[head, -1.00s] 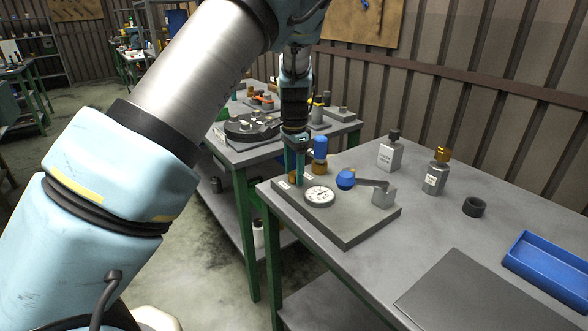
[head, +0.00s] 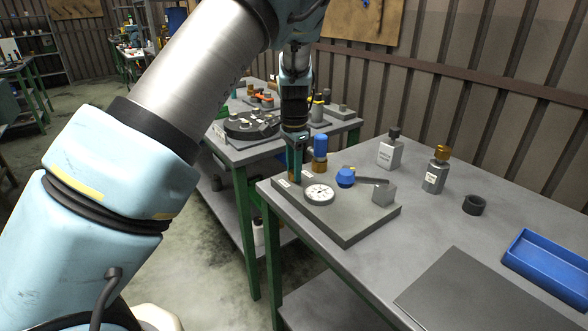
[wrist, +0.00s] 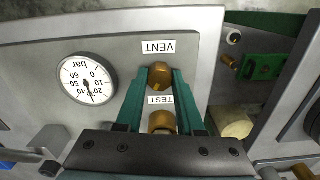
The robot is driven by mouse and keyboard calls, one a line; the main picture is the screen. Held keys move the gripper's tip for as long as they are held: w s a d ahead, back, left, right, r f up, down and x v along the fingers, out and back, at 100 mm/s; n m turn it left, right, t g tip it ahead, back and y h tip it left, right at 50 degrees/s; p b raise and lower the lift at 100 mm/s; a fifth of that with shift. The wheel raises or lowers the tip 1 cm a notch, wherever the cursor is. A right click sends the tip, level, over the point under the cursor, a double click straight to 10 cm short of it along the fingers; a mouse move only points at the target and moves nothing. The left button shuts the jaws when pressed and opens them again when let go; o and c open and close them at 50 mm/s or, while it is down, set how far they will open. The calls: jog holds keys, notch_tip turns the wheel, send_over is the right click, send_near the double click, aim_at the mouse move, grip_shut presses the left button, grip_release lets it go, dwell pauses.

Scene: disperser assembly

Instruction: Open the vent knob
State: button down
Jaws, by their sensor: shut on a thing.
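The vent knob (wrist: 159,75) is a brass knob below the VENT label (wrist: 158,47) in the wrist view. My gripper (wrist: 160,76) is shut on it, with one green finger on each side. In the head view my gripper (head: 294,178) points straight down at the back left corner of the grey panel (head: 345,228), and the fingers mostly hide the knob. The pressure gauge (head: 319,194) sits on the panel in front of the gripper. It also shows in the wrist view (wrist: 88,80), its needle near the 20–30 marks.
A second brass knob (wrist: 162,122) by the TEST label stands close to my gripper. A blue-topped fitting (head: 320,146) and a blue-ended lever (head: 346,178) are nearby. Bottles (head: 390,152), a black ring (head: 474,205) and a blue tray (head: 552,262) stand to the right.

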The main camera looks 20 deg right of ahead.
jog(key=shift+n, duration=0.5)
jog(key=n+p, duration=0.1)
jog(key=n, duration=0.3)
jog(key=shift+r+n, duration=0.1)
jog(key=shift+n, duration=0.3)
jog(key=n+p, duration=0.1)
jog(key=n, duration=0.4)
jog(key=n+p, duration=0.1)
jog(key=n, duration=0.4)
jog(key=shift+n, duration=0.4)
jog(key=shift+n+p, duration=0.85)
jog(key=shift+n, duration=1.75)
jog(key=c, duration=0.5)
grip_release()
